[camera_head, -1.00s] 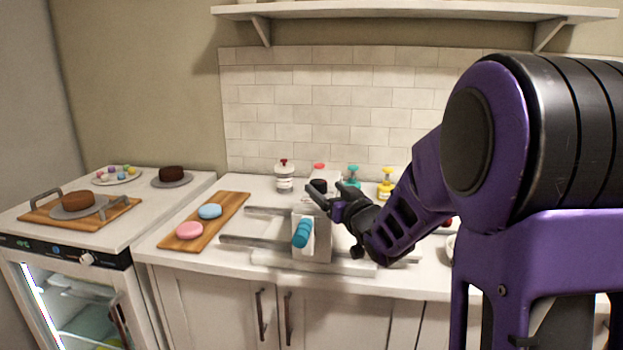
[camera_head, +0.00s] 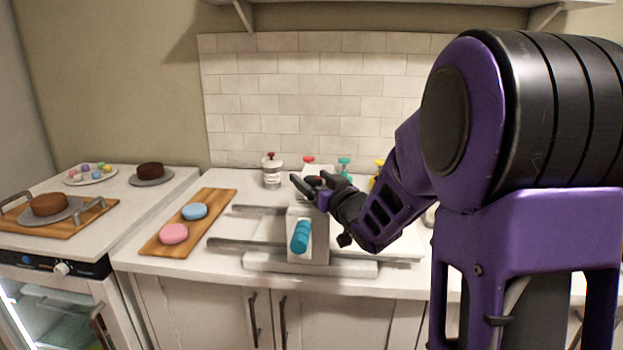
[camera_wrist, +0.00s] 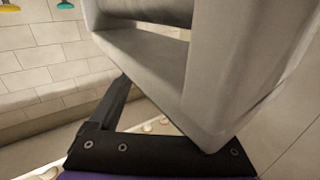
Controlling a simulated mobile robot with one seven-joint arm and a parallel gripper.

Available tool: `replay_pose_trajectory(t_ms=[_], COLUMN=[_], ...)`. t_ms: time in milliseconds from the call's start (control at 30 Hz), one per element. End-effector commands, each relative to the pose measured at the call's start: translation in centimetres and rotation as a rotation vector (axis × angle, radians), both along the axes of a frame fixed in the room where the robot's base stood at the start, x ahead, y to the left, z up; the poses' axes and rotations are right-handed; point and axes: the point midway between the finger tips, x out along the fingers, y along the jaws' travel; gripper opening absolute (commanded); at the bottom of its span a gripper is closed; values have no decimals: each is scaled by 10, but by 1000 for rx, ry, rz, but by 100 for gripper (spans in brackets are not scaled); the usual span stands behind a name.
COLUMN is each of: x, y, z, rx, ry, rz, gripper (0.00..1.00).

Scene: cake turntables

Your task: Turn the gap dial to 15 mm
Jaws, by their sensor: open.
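The grey machine (camera_head: 306,254) stands on the counter with long rails to its left and a teal handle (camera_head: 300,237) on its front. A dark round knob (camera_head: 313,181) shows on its top, small and partly covered by my gripper; it may be the gap dial, and no scale or reading can be made out. My gripper (camera_head: 308,180) is open over the machine's top, its fingers around or just above the knob; I cannot tell whether they touch it. In the wrist view, a black finger (camera_wrist: 116,104) is close beside a large pale grey housing (camera_wrist: 215,75). The dial is not identifiable there.
Behind the machine stand a white jar (camera_head: 271,172) and bottles with red, teal and yellow tops. A wooden board (camera_head: 218,204) with pink and blue rounds lies to the left. Cakes stand farther left. Purple arm links of mine cover the right side.

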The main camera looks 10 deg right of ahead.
Motion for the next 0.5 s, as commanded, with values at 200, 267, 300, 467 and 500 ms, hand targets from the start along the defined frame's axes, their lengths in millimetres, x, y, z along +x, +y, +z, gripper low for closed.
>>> replay_pose_trajectory(t_ms=[200,267,300,467,500], x=[0,0,0,0,0], y=[0,0,0,0,0], z=[0,0,0,0,0], rx=[0,0,0,0,0], ry=[0,0,0,0,0], rz=[0,0,0,0,0], gripper=[54,43,36,7,0])
